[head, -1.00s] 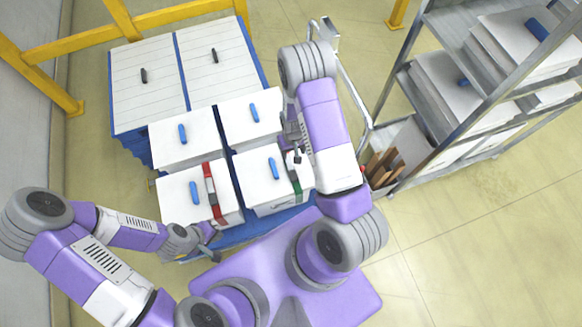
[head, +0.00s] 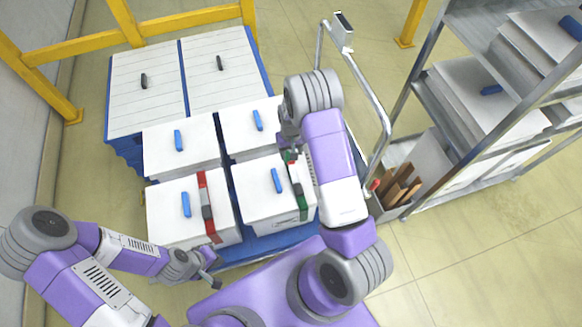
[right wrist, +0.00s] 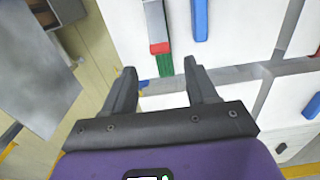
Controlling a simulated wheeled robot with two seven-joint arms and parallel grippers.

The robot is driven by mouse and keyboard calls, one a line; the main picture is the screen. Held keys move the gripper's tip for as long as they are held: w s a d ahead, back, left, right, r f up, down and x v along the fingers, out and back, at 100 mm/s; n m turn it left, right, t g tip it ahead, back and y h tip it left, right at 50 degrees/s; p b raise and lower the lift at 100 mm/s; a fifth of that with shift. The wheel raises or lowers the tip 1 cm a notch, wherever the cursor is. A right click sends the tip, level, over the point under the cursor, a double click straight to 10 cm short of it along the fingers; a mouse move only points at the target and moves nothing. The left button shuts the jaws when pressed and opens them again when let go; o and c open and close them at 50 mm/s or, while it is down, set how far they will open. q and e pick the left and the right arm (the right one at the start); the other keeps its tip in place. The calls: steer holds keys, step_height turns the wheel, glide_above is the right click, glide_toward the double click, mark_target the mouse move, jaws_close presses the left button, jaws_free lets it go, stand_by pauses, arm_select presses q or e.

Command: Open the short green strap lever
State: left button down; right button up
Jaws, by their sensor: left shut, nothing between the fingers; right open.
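The front-right white box (head: 251,204) has a green strap (head: 303,208) across its lid. A grey lever (head: 295,179) lies along this strap. In the right wrist view the lever (right wrist: 154,20) has a red tip (right wrist: 160,48), with green strap (right wrist: 165,66) showing beyond it. My right gripper (head: 290,145) is over the far end of the strap. In the right wrist view its fingers (right wrist: 158,78) are apart and empty, with the red tip just ahead of the gap; contact cannot be told. My left gripper (head: 213,273) is shut and empty near the front-left box's front edge.
The front-left box (head: 164,224) has a red strap (head: 202,181) with a grey lever. Two more white boxes stand behind, before larger slatted boxes (head: 212,91). A grey rack (head: 450,168) and a bin of brown pieces (head: 392,195) are at right. Yellow rails are behind.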

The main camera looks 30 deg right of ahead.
mark_target(293, 171)
step_height(293, 171, down, 8)
steer(key=shift+w+r+b, duration=0.1)
steer(key=shift+r+b, duration=0.1)
steer(key=shift+b, duration=0.7)
jaws_close()
